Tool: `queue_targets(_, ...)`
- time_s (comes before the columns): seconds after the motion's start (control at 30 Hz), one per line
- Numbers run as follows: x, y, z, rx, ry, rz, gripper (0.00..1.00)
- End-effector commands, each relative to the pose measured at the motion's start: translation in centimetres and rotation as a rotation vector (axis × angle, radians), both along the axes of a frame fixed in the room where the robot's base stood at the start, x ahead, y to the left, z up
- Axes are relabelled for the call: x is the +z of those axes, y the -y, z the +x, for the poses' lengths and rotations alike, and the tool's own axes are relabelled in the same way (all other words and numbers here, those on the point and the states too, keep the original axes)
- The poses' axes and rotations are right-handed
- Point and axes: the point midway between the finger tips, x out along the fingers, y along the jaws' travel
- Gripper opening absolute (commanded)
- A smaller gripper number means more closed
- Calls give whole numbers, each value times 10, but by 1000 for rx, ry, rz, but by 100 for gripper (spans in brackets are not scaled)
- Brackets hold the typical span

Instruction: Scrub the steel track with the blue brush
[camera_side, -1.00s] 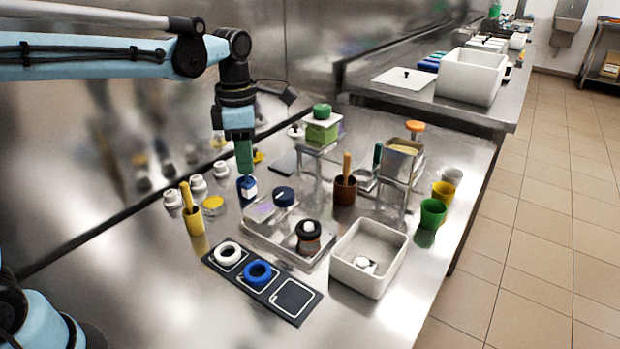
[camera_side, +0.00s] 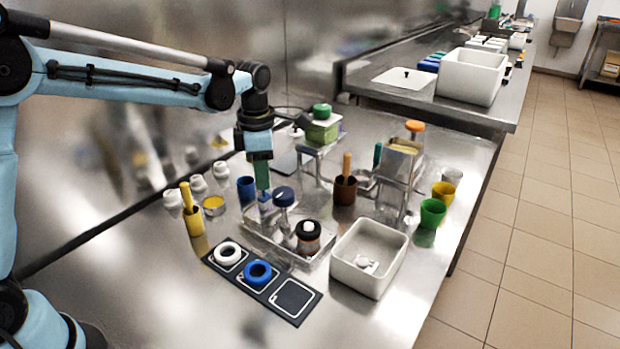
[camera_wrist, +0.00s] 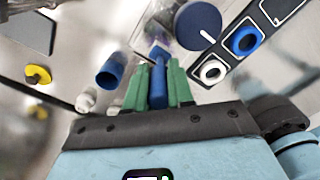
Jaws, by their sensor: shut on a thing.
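My gripper (camera_side: 263,180) is shut on the blue brush (camera_side: 264,198), pointing down over the far left end of the steel track (camera_side: 268,240). In the wrist view the brush's blue handle (camera_wrist: 158,88) sits between the green fingertips (camera_wrist: 159,82). Its head reaches a purple patch (camera_wrist: 160,30) on the steel. I cannot tell whether the bristles touch it. A dark blue round knob (camera_side: 284,196) stands close to the right of the brush; it also shows in the wrist view (camera_wrist: 197,26).
A blue cup (camera_side: 246,187) stands just left of my gripper. A dark mat (camera_side: 292,300) with rings lies in front. A yellow cup (camera_side: 194,222) stands left.

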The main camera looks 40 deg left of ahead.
Motion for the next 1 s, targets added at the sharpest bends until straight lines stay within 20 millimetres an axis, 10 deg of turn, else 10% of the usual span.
queue_targets(0.33, 0, 0, 32, 0, 0, 0, 0)
queue_targets(1.0, 0, 0, -30, 0, 0, 0, 0)
